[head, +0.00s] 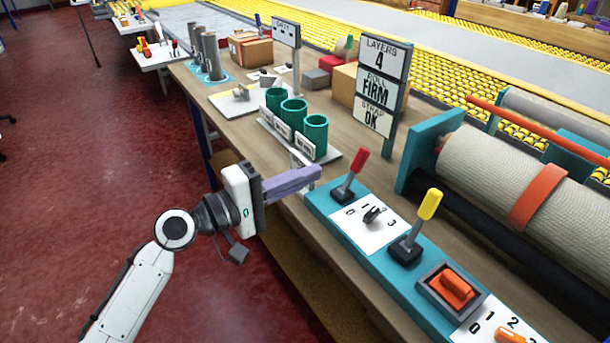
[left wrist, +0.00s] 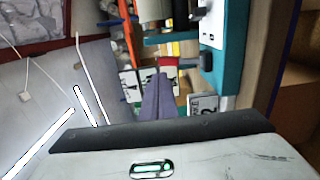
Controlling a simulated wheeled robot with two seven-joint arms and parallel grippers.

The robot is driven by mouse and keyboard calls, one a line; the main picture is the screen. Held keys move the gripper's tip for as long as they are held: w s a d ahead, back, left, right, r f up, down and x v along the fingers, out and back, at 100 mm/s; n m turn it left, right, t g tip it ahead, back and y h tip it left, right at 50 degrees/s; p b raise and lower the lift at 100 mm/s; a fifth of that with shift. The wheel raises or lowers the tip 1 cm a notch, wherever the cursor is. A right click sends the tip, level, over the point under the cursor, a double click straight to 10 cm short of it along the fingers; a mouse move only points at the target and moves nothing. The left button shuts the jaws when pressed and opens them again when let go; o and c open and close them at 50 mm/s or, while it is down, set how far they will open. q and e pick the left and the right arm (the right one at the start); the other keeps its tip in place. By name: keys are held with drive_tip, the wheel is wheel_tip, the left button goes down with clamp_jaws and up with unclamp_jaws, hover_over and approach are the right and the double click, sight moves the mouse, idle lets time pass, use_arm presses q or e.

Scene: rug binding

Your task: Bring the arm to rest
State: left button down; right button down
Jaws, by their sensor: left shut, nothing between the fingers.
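My left gripper (head: 318,171) reaches in from the left in the head view, over the front edge of the workbench. Its purple fingers are shut with nothing between them. The fingers (left wrist: 158,85) also show closed together in the left wrist view. My right gripper is not in view.
The panel also carries a yellow-knobbed lever (head: 422,219) and an orange rocker switch (head: 456,286). Three green cups (head: 316,135) stand behind the gripper. A sign (head: 375,90) reads "LAYERS 4, FIRM, OK". A rug roll (head: 490,165) lies at right. The red floor (head: 110,150) at left is open.

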use_arm(q)
drive_tip(key=s+a+f+m+y, duration=0.1)
drive_tip(key=s+a+f+y, duration=0.15)
drive_tip(key=f, duration=0.45)
drive_tip(key=s+a+f+m+y, duration=0.1)
drive_tip(key=s+f+y, duration=0.1)
drive_tip(key=s+f, duration=0.35)
drive_tip(key=s+a+f+m+y, duration=0.1)
drive_tip(key=s+f+y, duration=0.1)
drive_tip(key=f, duration=0.6)
drive_tip(key=s+a+f+m+g+y, duration=0.1)
drive_tip(key=s+a+f+m+y, duration=0.1)
drive_tip(key=s+f, duration=0.4)
drive_tip(key=s+a+f+m+g+y, duration=0.1)
drive_tip(key=s+a+f+m+y, duration=0.2)
drive_tip(key=s+a+f, duration=0.3)
drive_tip(key=s+m, duration=0.1)
drive_tip(key=s, duration=0.4)
drive_tip(key=shift+m, duration=0.4)
drive_tip(key=shift+f, duration=0.1)
